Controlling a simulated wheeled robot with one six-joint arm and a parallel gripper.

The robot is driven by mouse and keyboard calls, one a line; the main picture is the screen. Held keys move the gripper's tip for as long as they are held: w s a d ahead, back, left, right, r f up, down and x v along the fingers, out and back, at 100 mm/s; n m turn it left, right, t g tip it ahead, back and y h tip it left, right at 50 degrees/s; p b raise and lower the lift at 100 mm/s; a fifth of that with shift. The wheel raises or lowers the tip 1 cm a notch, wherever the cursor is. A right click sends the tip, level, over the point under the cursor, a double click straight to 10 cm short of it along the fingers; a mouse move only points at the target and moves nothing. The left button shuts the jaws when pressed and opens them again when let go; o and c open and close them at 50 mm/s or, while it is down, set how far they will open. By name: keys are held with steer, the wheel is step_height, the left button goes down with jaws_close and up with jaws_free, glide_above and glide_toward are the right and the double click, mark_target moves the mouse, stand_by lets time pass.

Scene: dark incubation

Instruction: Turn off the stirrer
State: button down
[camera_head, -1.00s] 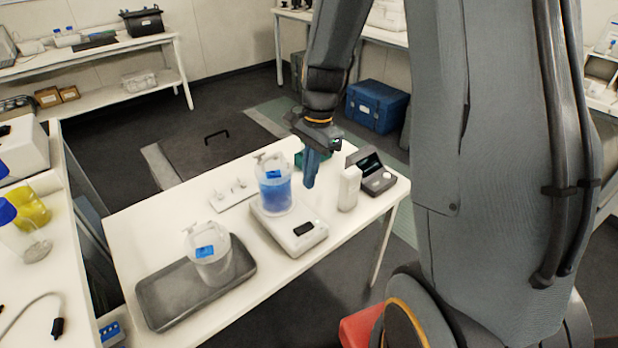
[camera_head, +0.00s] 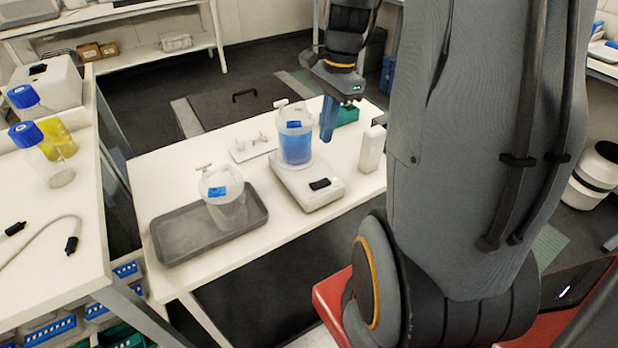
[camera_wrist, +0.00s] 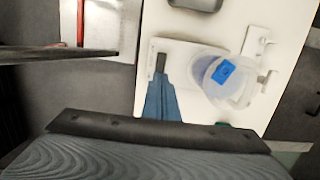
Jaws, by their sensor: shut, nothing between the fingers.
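The stirrer (camera_head: 326,199) is a white flat unit on the white table, with a dark switch or display (camera_head: 320,184) on its front end. A lidded clear vessel with blue liquid (camera_head: 296,143) stands on its plate. My gripper (camera_head: 327,132) has blue fingers pointing down, shut and empty, above and behind the stirrer's right side in the head view. In the wrist view my gripper (camera_wrist: 160,75) overlaps the stirrer (camera_wrist: 200,54) near the dark rectangle (camera_wrist: 161,62). Contact cannot be told.
A grey tray (camera_head: 172,240) holding a second clear vessel (camera_head: 224,200) is left of the stirrer. A white bottle (camera_head: 371,149) stands to its right, and a green box (camera_head: 346,115) behind. A white rack (camera_head: 254,148) lies at the back. The table front is clear.

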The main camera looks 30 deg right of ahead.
mark_target(321, 183)
steer(key=shift+f, duration=0.1)
steer(key=f, duration=0.4)
steer(key=a+f+p, duration=0.1)
steer(key=f, duration=0.4)
steer(key=a+f+p, duration=0.1)
steer(key=f, duration=0.3)
steer(key=shift+f, duration=0.35)
steer(key=shift+a+f, duration=0.15)
steer(key=shift+f, duration=0.05)
steer(key=shift+d+r+p, duration=0.15)
steer(key=shift+d+p, duration=0.3)
steer(key=shift+d, duration=0.45)
